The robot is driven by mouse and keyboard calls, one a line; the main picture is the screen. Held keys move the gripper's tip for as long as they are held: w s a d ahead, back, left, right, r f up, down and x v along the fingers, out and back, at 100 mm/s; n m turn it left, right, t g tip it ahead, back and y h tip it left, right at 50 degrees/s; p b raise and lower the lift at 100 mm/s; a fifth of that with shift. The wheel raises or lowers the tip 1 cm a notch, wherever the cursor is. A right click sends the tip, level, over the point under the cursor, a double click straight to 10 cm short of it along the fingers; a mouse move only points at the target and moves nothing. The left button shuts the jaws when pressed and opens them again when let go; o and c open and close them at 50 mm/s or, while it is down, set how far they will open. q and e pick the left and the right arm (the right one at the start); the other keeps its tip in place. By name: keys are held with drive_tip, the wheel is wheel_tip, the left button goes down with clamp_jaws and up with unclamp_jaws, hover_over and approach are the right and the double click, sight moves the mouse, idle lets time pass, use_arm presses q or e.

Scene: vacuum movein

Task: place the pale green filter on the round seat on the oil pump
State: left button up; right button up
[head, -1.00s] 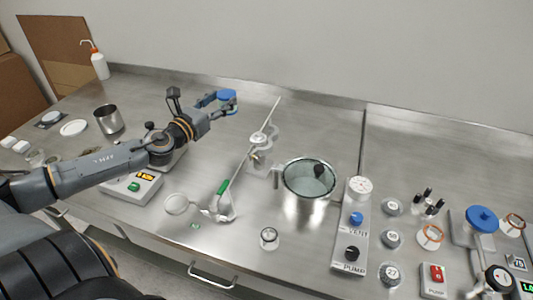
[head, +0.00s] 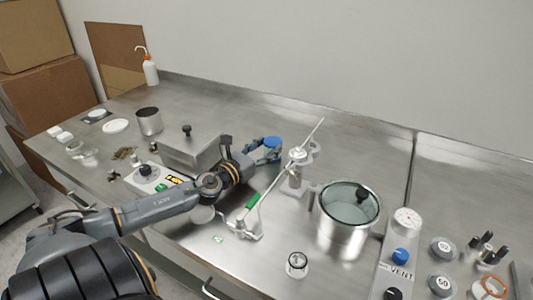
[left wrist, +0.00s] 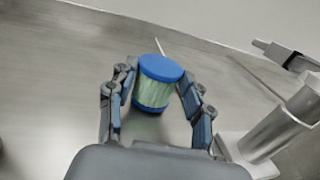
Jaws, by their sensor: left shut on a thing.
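The pale green filter (left wrist: 152,92) has blue end caps and stands upright between the two fingers of my left gripper (left wrist: 160,100) in the left wrist view. The gripper is shut on it. In the head view my left gripper (head: 266,150) reaches over the back middle of the bench, and a blue cap of the filter (head: 271,142) shows there. The filter appears to be above the bench. I cannot make out the oil pump or its round seat in the current views. My right gripper is not in view.
A metal stand with a slanted rod (head: 286,164) is just right of my left gripper. A steel pot with a glass lid (head: 345,225), a small glass jar (head: 297,264) and a vent panel with a gauge (head: 404,225) stand further right. A steel box (head: 192,150) is to the left.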

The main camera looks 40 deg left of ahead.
use_arm(q)
drive_tip(key=shift+f, duration=0.2)
drive_tip(key=shift+f, duration=0.15)
drive_tip(key=o, duration=1.2)
drive_tip(key=shift+c, duration=0.2)
